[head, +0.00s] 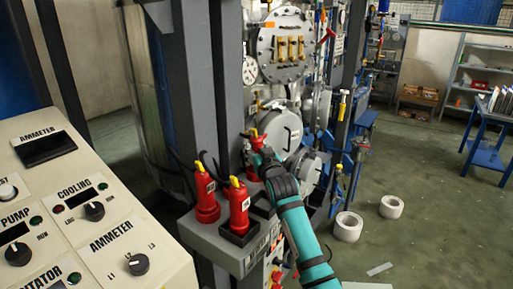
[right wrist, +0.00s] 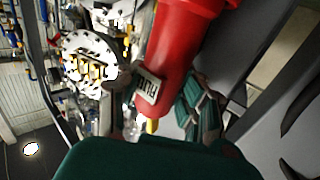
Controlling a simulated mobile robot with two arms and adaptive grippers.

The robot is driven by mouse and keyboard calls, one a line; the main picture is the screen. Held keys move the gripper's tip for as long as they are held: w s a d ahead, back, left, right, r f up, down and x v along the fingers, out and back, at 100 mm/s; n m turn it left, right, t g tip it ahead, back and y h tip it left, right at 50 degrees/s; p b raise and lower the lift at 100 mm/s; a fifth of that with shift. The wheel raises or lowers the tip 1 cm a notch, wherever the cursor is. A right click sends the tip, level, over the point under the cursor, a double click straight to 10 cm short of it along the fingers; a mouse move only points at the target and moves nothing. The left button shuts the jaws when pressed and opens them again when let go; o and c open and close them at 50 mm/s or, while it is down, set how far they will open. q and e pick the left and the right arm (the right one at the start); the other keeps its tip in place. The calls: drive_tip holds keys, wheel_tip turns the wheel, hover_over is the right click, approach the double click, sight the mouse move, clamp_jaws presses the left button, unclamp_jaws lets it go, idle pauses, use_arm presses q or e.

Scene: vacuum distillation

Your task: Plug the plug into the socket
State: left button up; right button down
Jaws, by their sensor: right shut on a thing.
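A red plug (head: 258,141) with a yellow end is held by my right gripper (head: 264,156), above the grey socket box (head: 227,248). In the right wrist view the plug (right wrist: 180,62) is large, with a white lettered label, and lies between the fingers (right wrist: 158,108). Two other red plugs with yellow tops stand upright on the box, one at the left (head: 206,197) and one in the middle (head: 238,208). A dark square socket (head: 263,206) to their right shows no plug; my right arm is close beside it. My left gripper is not in view.
A cream control panel (head: 85,215) with knobs and displays fills the lower left. A grey post (head: 193,95) rises behind the plugs. Round metal vessels (head: 285,45) stand beyond my gripper. White rolls (head: 348,227) lie on the open floor at right.

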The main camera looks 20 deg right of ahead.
drive_tip(key=c, duration=0.8)
unclamp_jaws()
wheel_tip(320, 180, up, 10)
drive_tip(key=shift+r, duration=0.1)
